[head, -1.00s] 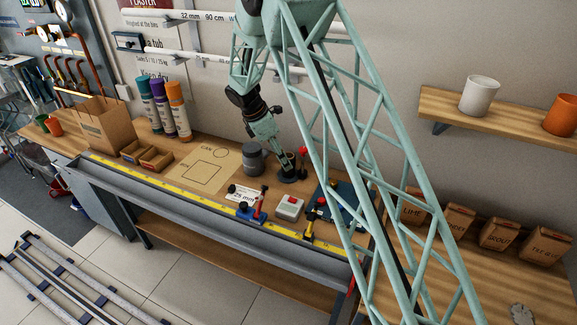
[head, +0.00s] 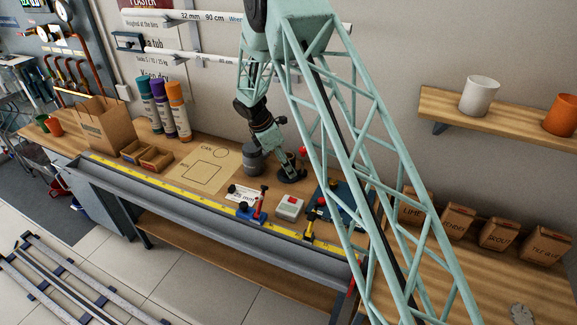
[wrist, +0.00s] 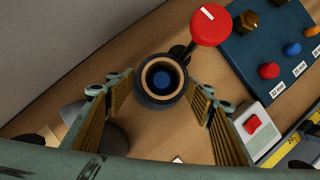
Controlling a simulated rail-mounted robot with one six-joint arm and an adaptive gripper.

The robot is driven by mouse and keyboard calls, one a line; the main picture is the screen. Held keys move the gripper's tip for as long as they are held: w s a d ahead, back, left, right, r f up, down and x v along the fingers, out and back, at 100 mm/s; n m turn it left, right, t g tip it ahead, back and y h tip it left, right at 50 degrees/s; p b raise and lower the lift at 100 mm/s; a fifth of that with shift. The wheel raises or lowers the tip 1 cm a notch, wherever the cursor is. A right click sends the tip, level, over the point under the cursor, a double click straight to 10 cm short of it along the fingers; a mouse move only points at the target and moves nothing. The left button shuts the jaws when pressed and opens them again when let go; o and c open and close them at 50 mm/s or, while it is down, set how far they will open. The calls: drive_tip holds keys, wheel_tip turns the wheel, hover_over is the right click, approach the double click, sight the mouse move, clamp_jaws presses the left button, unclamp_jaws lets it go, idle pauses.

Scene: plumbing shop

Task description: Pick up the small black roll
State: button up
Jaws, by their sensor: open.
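The small black roll (wrist: 143,95) shows in the wrist view as a dark ring with a tan inner ring and a dark, bluish hole. It sits upright, seen almost straight down. My gripper (wrist: 163,97) is open, with one finger to the left and one to the right of the roll. Gaps show between the fingers and the roll, and nothing is held.
A red-knobbed lever (wrist: 210,25) stands right beside the roll. A grey can (head: 253,158) is close on the left. A white box with a red button (head: 290,207), a blue board (wrist: 270,45) and a red-and-blue clamp (head: 252,208) are nearby.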

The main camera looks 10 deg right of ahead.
drive_tip(key=shift+c, duration=0.2)
drive_tip(key=c, duration=1)
drive_tip(key=shift+r, duration=0.1)
drive_tip(key=shift+r, duration=1.05)
drive_tip(key=r, duration=0.9)
drive_tip(key=shift+a+r, duration=0.3)
drive_tip(key=shift+r, duration=0.1)
drive_tip(key=a, duration=0.5)
drive_tip(key=s+a, duration=0.1)
drive_tip(key=a, duration=0.5)
drive_tip(key=s+a, duration=0.1)
drive_tip(key=a, duration=0.5)
drive_tip(key=shift+s+a, duration=0.15)
drive_tip(key=shift+s, duration=0.05)
